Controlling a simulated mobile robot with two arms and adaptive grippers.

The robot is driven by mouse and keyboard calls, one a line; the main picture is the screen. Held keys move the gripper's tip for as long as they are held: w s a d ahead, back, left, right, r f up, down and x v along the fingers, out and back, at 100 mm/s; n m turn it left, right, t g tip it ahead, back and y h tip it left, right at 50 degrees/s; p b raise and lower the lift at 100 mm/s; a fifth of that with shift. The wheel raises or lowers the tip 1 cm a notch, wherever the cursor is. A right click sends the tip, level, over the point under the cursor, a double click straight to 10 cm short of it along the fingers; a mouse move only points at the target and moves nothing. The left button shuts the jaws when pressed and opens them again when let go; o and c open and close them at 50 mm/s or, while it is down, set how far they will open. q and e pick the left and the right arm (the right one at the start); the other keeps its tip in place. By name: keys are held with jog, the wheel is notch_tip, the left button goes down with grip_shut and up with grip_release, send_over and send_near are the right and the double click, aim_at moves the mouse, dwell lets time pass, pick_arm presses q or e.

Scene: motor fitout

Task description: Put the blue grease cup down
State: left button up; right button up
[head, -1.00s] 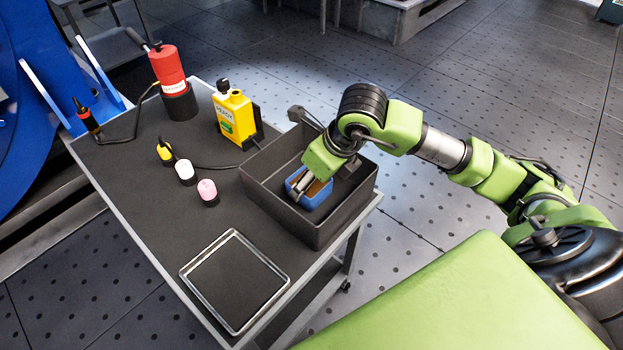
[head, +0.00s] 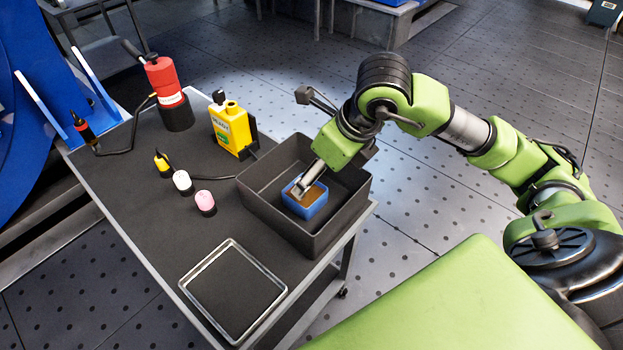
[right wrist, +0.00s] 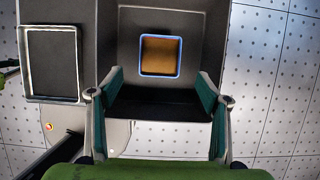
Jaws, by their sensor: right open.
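The blue grease cup (head: 305,203), square with brown grease inside, sits upright on the floor of the dark open box (head: 272,219) on the cart. In the right wrist view the cup (right wrist: 160,55) stands beyond my fingertips. My right gripper (head: 308,182) is open and empty above the cup, partly covering it in the head view. In the right wrist view my right gripper's fingers (right wrist: 163,85) are spread wide apart with nothing between them. My left gripper is in neither view.
A yellow bottle (head: 233,127), a red canister (head: 166,82) and several small capped items, including a pink one (head: 205,202), stand on the cart (head: 140,200).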

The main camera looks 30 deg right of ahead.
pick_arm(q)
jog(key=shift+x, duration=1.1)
pick_arm(e)
jog(key=v, duration=0.3)
jog(key=shift+r, duration=0.15)
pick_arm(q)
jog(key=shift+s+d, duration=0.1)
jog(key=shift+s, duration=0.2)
